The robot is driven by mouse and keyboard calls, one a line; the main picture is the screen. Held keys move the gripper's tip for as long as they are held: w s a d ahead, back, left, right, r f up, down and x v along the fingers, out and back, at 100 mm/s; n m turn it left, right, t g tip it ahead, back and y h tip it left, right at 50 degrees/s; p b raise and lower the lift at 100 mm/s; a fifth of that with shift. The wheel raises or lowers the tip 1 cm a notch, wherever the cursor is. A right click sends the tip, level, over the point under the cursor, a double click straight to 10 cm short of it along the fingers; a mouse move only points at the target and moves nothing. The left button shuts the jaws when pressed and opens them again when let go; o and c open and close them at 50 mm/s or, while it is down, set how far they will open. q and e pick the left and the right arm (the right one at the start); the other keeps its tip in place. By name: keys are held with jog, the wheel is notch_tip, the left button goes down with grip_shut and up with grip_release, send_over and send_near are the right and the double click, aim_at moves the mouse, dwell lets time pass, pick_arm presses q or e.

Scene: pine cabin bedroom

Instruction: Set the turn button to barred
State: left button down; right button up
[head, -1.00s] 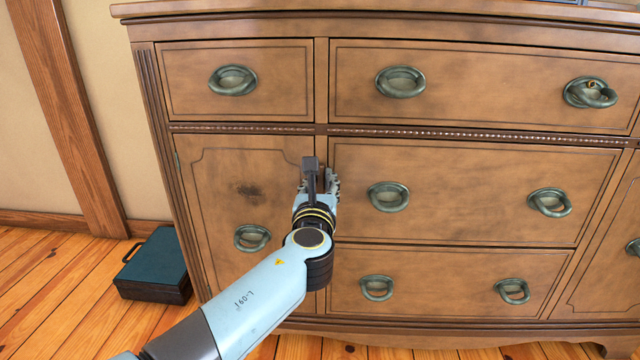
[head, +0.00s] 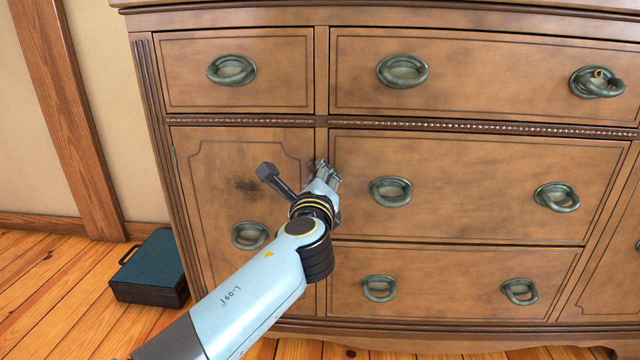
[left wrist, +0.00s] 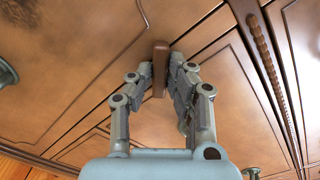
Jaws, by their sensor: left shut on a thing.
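The turn button is a small brown wooden bar (left wrist: 160,62) on the cabinet front, seen in the left wrist view between my left gripper's fingertips. There it stands upright in the picture, at an angle to the slanting seams of the cabinet. In the head view the gripper hides it. My left gripper (head: 324,176) is shut on it, at the strip between the left door (head: 215,185) and the middle drawer (head: 470,160). It also shows in the left wrist view (left wrist: 162,78). My right gripper is in neither view.
The wooden dresser (head: 322,80) fills most of the head view, with several oval metal pulls such as the door's pull (head: 250,236). A dark teal case (head: 150,265) stands on the plank floor at the left. The floor in front of the case is clear.

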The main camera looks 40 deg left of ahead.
pick_arm(q)
jog(key=shift+f+n+b, duration=0.2)
jog(key=shift+n+b, duration=1.5)
jog(key=shift+n, duration=2.2)
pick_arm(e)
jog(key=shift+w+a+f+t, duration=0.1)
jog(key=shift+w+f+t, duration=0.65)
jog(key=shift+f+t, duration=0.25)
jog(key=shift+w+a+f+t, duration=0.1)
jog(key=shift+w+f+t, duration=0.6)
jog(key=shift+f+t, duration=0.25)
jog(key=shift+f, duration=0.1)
pick_arm(q)
jog(key=c, duration=1.3)
grip_release()
jog(key=v, duration=0.7)
jog(key=shift+s, duration=0.3)
